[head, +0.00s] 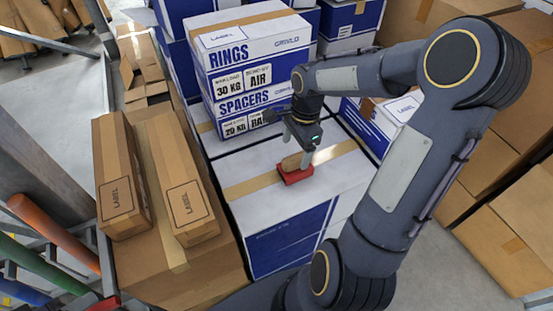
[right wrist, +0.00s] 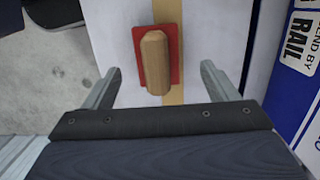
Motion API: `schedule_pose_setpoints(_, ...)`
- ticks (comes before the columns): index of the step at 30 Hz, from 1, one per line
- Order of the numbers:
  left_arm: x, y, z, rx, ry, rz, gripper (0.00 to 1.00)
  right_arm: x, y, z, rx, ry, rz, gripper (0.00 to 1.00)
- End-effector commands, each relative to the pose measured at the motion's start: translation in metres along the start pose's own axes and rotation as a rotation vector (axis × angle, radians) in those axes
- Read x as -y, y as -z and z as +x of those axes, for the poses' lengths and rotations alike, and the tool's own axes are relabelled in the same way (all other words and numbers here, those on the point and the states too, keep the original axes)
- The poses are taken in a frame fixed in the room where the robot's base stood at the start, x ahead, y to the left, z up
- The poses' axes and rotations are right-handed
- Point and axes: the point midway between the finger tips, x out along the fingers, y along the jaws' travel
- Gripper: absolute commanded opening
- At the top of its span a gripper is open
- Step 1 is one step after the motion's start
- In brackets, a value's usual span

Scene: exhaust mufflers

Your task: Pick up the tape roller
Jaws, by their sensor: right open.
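The tape roller has a red base and a tan wooden-looking block on top. It lies on a white and blue box (head: 262,178), on the tan tape strip. In the head view the tape roller (head: 295,171) is partly hidden by my right gripper (head: 308,150), which is just above it. In the right wrist view the tape roller (right wrist: 157,60) is ahead of the open fingers of my right gripper (right wrist: 160,85), roughly centred between them. The fingers look apart from it and hold nothing. My left gripper is not in view.
Stacked blue and white boxes (head: 245,60) marked RINGS and SPACERS stand right behind the roller. Long brown cartons (head: 178,180) lie on the left. Coloured tubes (head: 55,235) are at the lower left. Brown boxes (head: 515,230) are on the right. The box top around the roller is clear.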

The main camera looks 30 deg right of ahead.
Motion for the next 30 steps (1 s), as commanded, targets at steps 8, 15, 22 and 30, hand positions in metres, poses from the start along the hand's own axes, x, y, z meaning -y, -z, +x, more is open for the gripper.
schedule_pose_setpoints(8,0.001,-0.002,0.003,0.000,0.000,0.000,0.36,-0.002,0.002,0.032,0.002,-0.004,0.000,0.80)
schedule_pose_setpoints(15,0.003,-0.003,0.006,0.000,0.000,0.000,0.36,-0.003,0.004,0.067,0.002,-0.004,-0.002,0.80)
schedule_pose_setpoints(22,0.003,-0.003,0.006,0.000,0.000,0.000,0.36,-0.003,0.004,0.074,0.001,0.000,-0.002,0.80)
schedule_pose_setpoints(30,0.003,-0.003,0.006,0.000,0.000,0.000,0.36,-0.003,0.004,0.074,0.001,0.000,-0.002,0.59)
